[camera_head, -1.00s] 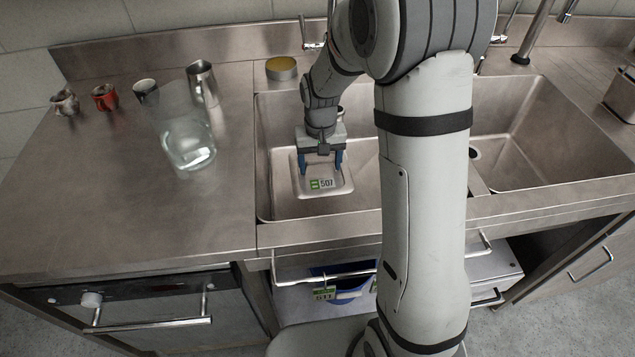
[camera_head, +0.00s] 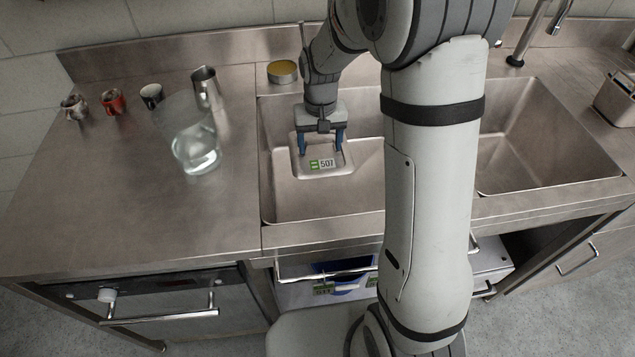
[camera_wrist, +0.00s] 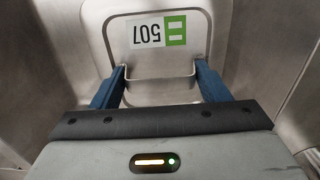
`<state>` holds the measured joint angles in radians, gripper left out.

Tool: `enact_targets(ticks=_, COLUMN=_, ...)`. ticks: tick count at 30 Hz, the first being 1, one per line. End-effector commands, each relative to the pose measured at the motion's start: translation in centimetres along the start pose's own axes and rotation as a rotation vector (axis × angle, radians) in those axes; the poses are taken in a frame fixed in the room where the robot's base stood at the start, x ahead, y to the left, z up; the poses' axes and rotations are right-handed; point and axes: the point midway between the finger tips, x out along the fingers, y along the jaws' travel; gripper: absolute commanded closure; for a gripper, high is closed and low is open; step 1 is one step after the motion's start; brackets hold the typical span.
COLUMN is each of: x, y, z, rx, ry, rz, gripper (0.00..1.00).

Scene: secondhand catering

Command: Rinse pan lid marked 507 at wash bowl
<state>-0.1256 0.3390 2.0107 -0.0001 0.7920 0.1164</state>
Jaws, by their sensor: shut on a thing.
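The pan lid marked 507 (camera_head: 326,167) is a steel rectangular lid with a green and white label. It is at the left basin (camera_head: 300,208) of the double sink. My gripper (camera_head: 322,148) points down over it with blue fingers, one on each side of the lid's handle. In the wrist view the lid (camera_wrist: 205,32) shows its label upside down, and my gripper (camera_wrist: 160,75) is shut on its bar handle (camera_wrist: 158,82). I cannot tell whether the lid touches the basin floor. I cannot make out a separate wash bowl.
A glass jug (camera_head: 197,150), a steel pitcher (camera_head: 207,88) and several small cups, one of them red (camera_head: 113,102), stand on the left counter. A round tin (camera_head: 283,71) stands behind the basin. The right basin (camera_head: 540,130) is empty. A steel container (camera_head: 615,100) stands at far right.

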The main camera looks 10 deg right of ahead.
Motion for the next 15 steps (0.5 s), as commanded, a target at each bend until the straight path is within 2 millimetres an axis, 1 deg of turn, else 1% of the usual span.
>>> enact_targets(ticks=1, x=-0.8, y=0.0, z=0.0, rx=0.000, ry=0.001, rz=0.000, gripper=0.58)
enact_targets(ticks=15, x=-4.5, y=0.0, z=0.0, rx=0.000, ry=0.001, rz=0.000, gripper=0.58)
